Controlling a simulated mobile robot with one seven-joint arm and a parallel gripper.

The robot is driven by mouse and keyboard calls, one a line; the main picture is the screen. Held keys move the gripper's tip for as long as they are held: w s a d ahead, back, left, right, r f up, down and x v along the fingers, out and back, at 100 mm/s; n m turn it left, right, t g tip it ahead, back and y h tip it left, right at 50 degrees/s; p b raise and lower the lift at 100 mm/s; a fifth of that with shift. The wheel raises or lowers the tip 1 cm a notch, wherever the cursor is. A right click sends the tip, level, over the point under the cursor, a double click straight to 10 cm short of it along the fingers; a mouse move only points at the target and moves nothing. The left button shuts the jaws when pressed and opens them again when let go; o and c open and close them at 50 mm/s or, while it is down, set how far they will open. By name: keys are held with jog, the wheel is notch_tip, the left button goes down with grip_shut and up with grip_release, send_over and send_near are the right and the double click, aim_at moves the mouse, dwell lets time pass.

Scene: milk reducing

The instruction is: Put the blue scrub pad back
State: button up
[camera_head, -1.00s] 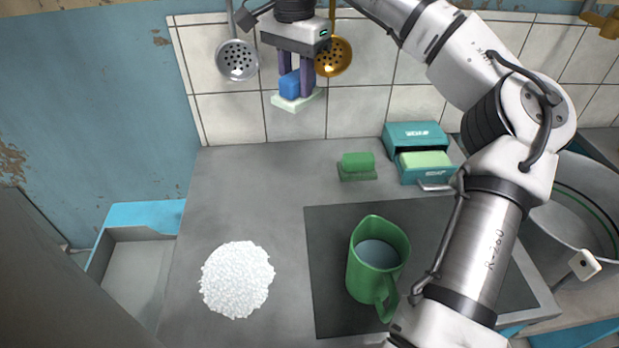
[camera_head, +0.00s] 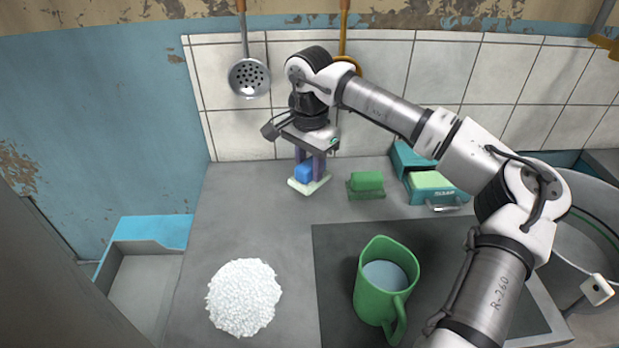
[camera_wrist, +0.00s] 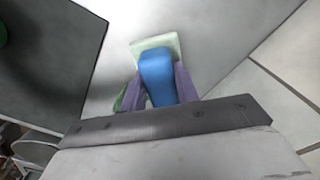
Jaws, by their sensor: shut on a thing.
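The blue scrub pad (camera_head: 304,173) has a blue grip block on a pale green-white base. My gripper (camera_head: 312,170) is shut on its blue block, with the purple fingers on both sides. The pad is at the back of the grey counter, left of the green scrub pad (camera_head: 366,182). Its base is at or just above the counter; I cannot tell if it touches. In the wrist view the blue block (camera_wrist: 156,75) sits between the fingers, with the pale base beyond it.
A teal box (camera_head: 447,201) with a pale green sponge stands right of the green pad. A green jug (camera_head: 372,298) with liquid stands on the dark hob (camera_head: 335,262). A white granular pile (camera_head: 243,297) lies at front left. A skimmer (camera_head: 249,78) hangs on the tiles.

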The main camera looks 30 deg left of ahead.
aim_at(309, 180)
jog(key=shift+f, duration=2)
jog(key=shift+f, duration=0.1)
jog(key=shift+f, duration=0.15)
jog(key=o, duration=1)
notch_tip(309, 180, up, 13)
jog(key=shift+f, duration=0.2)
